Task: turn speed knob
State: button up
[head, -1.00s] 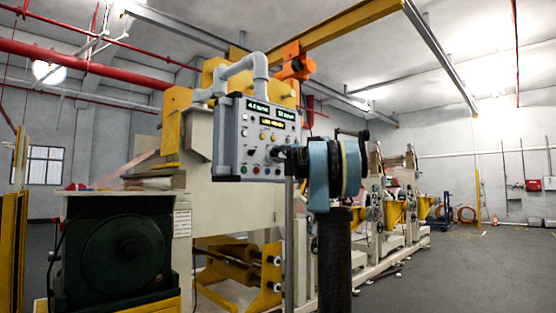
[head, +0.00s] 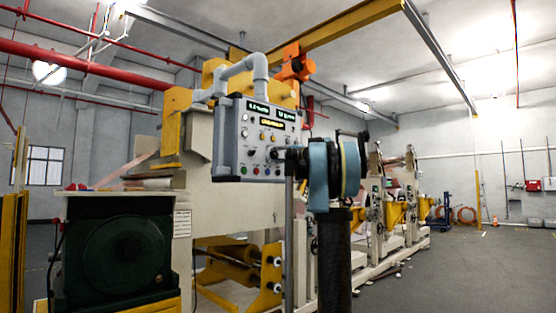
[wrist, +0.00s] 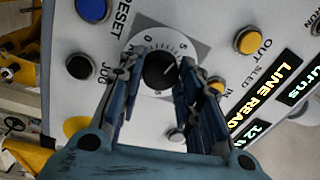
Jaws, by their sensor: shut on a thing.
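The speed knob (wrist: 160,71) is a round black knob with a pale pointer mark, on a white dial with numbers. My gripper (wrist: 161,76) is shut on it, with one blue-black finger on each side. The fingers hide part of the dial and any label below it. In the head view the grey control panel (head: 222,150) faces right, and my gripper (head: 277,154) reaches its lower right part. The knob itself is hidden there behind the gripper.
Around the knob are a blue RESET button (wrist: 92,8), a black JOG button (wrist: 79,66), a yellow OUT button (wrist: 249,41) and a yellow IN button (wrist: 215,86), close to the fingers. Lit displays (wrist: 272,90) are at right. Open floor (head: 470,265) lies at right in the head view.

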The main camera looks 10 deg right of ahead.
jog(key=shift+d+f, duration=0.1)
jog(key=o, duration=1.1)
jog(key=shift+w, duration=0.15)
jog(key=v, duration=1.2)
jog(key=shift+f, duration=0.1)
